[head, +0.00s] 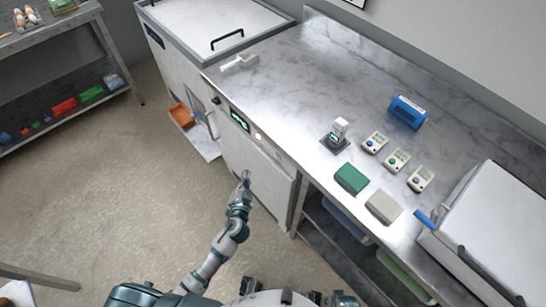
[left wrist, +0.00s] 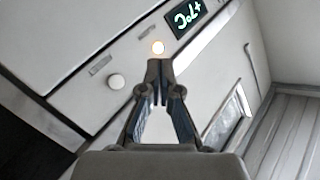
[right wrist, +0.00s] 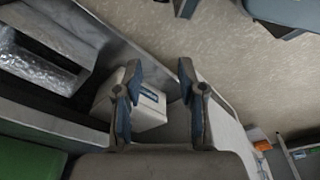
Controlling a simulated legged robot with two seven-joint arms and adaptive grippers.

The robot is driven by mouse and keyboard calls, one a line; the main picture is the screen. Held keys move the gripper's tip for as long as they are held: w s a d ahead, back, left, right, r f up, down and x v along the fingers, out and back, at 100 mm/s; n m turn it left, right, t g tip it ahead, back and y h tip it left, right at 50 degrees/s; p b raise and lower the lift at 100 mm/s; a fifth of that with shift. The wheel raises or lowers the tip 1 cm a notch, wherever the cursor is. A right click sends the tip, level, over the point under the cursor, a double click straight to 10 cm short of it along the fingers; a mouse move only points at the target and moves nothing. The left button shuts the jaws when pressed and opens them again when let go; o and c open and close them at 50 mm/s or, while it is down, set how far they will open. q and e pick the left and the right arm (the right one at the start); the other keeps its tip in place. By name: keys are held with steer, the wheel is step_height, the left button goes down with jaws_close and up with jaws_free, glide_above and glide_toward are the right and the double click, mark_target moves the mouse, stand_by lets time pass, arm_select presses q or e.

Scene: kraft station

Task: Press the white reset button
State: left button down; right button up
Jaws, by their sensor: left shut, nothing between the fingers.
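A white panel carries a lit display (head: 240,120), which also shows in the left wrist view (left wrist: 187,18). Beside the display is a small round glowing button (left wrist: 157,47), white with an orange rim; it also shows in the head view (head: 258,136). A plain white round knob (left wrist: 116,81) sits lower left on the same panel. I cannot tell from any label which one is the reset. My left gripper (head: 245,177) is shut and empty, its tips (left wrist: 158,66) just below the glowing button in the wrist picture, seemingly apart from it. My right gripper (right wrist: 159,70) is open and empty.
The steel counter (head: 300,75) above the panel holds a white scoop (head: 239,63), several small meters, a green block (head: 351,179) and a blue device (head: 408,111). The floor (head: 150,190) left of my arm is clear.

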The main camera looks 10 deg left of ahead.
mark_target(277, 157)
arm_select(q)
steer(key=w+d, duration=0.2)
steer(key=d, duration=0.1)
steer(key=w+d+b, duration=0.1)
steer(key=w+d, duration=0.4)
steer(key=shift+d+r+b, duration=0.25)
steer(key=shift+d+b, duration=0.05)
steer(key=shift+d, duration=0.05)
steer(key=shift+w+a+f, duration=0.1)
steer(key=shift+w+a, duration=0.15)
steer(key=shift+a, duration=0.3)
steer(key=shift+w+a, duration=0.25)
steer(key=shift+a, duration=0.25)
arm_select(e)
steer(key=shift+w+d+r, duration=0.1)
steer(key=shift+w+r, duration=0.15)
steer(key=shift+r, duration=0.35)
steer(key=shift+w+d+r, duration=0.1)
steer(key=shift+w+r, duration=0.1)
steer(key=shift+r, duration=0.4)
steer(key=shift+w+d+r, duration=0.1)
steer(key=shift+w+r, duration=0.15)
steer(key=shift+r, duration=0.35)
